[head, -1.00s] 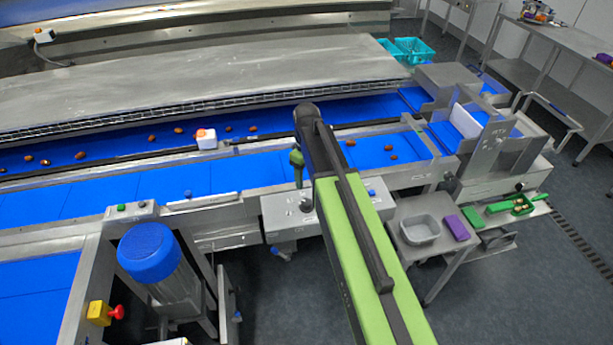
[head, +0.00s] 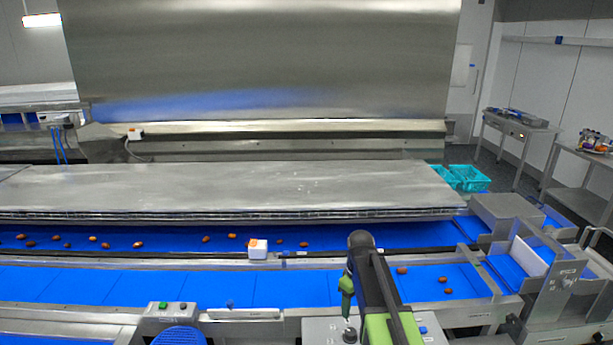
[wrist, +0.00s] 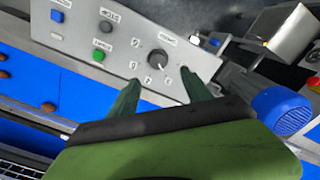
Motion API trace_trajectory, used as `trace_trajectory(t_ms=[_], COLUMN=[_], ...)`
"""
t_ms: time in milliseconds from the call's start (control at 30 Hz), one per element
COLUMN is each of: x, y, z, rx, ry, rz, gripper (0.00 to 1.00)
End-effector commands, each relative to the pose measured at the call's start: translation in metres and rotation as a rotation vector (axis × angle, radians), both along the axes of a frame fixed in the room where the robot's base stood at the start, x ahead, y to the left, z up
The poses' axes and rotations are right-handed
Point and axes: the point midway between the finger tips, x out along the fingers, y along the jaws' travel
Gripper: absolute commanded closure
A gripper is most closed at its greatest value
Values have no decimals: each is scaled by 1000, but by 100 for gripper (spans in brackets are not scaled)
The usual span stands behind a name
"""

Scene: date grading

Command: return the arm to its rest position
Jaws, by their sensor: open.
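My gripper (head: 346,286) is in the head view at the lower right of centre, on the end of my green and black arm. It hangs above the grey control panel (head: 318,325). In the wrist view its two dark green fingers (wrist: 160,95) are spread apart with nothing between them. Beyond them the panel (wrist: 75,30) shows a black knob (wrist: 159,60), a green button (wrist: 101,54) and a blue button (wrist: 57,16). I cannot tell the exact gap between the fingertips and the panel.
Blue belts (head: 200,286) run across the front, with several brown dates (head: 138,244) on them. A white box with an orange top (head: 258,249) stands between the belts. A metal guard (head: 555,290) stands at the right. Teal crates (head: 470,178) are behind.

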Motion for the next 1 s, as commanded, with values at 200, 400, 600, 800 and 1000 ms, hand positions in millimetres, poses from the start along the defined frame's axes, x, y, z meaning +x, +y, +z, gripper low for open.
trace_trajectory(t_ms=[200,400,600,800,1000], x=[-77,-137,-137,-137,-137], y=[3,4,4,4,4], z=[-108,-120,-117,-117,-117], rx=[0,0,0,0,0], ry=[1,1,2,2,2], rz=[-148,-492,-671,-680,-678], gripper=[43,43,43,43,43])
